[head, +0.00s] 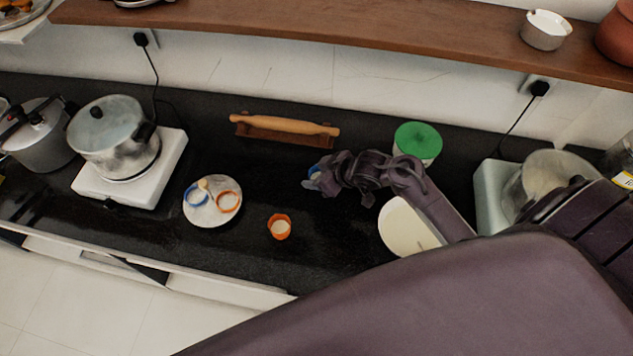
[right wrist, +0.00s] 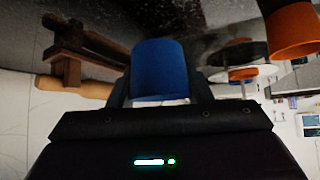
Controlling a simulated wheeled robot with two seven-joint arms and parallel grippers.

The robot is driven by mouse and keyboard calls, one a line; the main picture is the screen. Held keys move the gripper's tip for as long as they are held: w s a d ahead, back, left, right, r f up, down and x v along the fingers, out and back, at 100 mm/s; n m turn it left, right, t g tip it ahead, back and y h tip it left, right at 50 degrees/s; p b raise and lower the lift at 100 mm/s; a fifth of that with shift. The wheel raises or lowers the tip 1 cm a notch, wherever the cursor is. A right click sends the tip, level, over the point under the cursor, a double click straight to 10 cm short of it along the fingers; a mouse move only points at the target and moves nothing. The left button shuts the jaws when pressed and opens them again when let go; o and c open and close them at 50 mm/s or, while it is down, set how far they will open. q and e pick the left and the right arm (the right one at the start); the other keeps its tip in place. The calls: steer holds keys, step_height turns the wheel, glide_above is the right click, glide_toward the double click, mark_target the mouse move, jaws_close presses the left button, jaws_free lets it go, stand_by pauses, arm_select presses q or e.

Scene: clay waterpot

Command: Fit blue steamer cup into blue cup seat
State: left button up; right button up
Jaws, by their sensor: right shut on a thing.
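My right gripper (head: 314,180) is shut on the blue steamer cup (right wrist: 160,70), which sits between its two fingers in the right wrist view. In the head view only a small part of the blue cup (head: 311,172) shows past the gripper. The round plate (head: 212,217) lies to the left on the counter, with a blue ring seat (head: 190,209) at its left and an orange ring seat (head: 238,204) at its right. The gripper is to the right of the plate, apart from it. My left gripper is not in view.
An orange cup (head: 280,229) stands between the plate and my right gripper, nearer the front edge. A rolling pin (head: 285,124) on a wooden stand is behind. A green-lidded tub (head: 418,140) and a pale bowl (head: 402,230) are right. A steel pot (head: 113,140) stands left.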

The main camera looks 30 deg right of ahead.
steer(key=shift+f, duration=1.95)
steer(key=shift+f, duration=0.1)
steer(key=o, duration=1)
steer(key=shift+c, duration=0.2)
